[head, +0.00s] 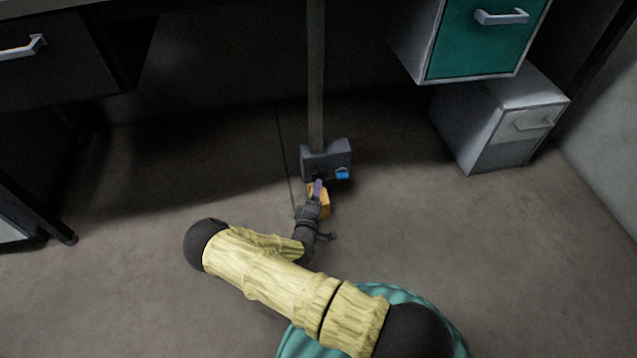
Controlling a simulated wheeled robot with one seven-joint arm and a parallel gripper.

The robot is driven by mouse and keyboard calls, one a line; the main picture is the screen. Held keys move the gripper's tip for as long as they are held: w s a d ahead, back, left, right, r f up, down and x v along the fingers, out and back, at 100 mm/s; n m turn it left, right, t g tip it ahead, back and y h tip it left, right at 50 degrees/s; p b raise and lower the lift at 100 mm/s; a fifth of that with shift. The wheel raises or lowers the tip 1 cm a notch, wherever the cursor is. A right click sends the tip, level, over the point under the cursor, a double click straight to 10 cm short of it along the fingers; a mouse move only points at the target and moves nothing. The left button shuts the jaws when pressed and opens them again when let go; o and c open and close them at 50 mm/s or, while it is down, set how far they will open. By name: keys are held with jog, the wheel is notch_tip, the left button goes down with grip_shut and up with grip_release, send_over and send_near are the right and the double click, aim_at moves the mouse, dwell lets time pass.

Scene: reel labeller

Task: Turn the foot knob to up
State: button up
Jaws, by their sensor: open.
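A dark grey box (327,155) sits low at the foot of an upright post. A small blue part (342,174) is on the lower right of its front. An orange-yellow piece (325,203) shows at the floor just in front of the box, partly covered by my gripper. My gripper (318,186) is open, right at the front of the box and left of the blue part. A purple piece shows at its tip. Which part is the foot knob, and its setting, I cannot tell at this size. Contact is also unclear.
The post (315,75) rises behind the box, and a thin dark cable or seam runs beside it. A teal-fronted drawer unit (480,40) and a grey cabinet (505,120) stand to the right. A dark desk drawer (45,55) is at the left. Floor around is clear.

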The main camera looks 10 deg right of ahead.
aim_at(319, 177)
jog(key=b+x, duration=0.3)
jog(key=x, duration=0.4)
jog(key=shift+w+d, duration=0.15)
jog(key=shift+w, duration=0.1)
jog(key=c, duration=1)
jog(key=shift+o, duration=0.2)
jog(key=shift+r+p, duration=0.1)
jog(key=shift+p, duration=0.4)
